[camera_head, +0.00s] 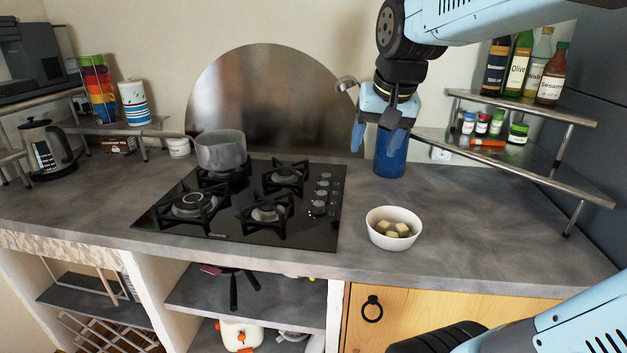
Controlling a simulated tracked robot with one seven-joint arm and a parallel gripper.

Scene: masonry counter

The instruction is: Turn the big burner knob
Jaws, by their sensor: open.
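The black gas cooktop (222,243) is set into the grey counter. A column of several small knobs runs along its right side. The nearest knob (318,208) is dark and looks larger than the others; its marking is too small to read. The big burner (194,203) is at the front left of the cooktop, under a black grate. My gripper (376,146) hangs fingers down, open and empty, to the right of and above the knobs. It is apart from them, in front of a blue utensil holder (391,160), which it partly hides.
A grey pot (221,150) stands on the back left burner. A white bowl with pale cubes (393,229) sits right of the cooktop. A corner shelf (525,104) with bottles and jars stands at the right. The counter between cooktop and bowl is clear.

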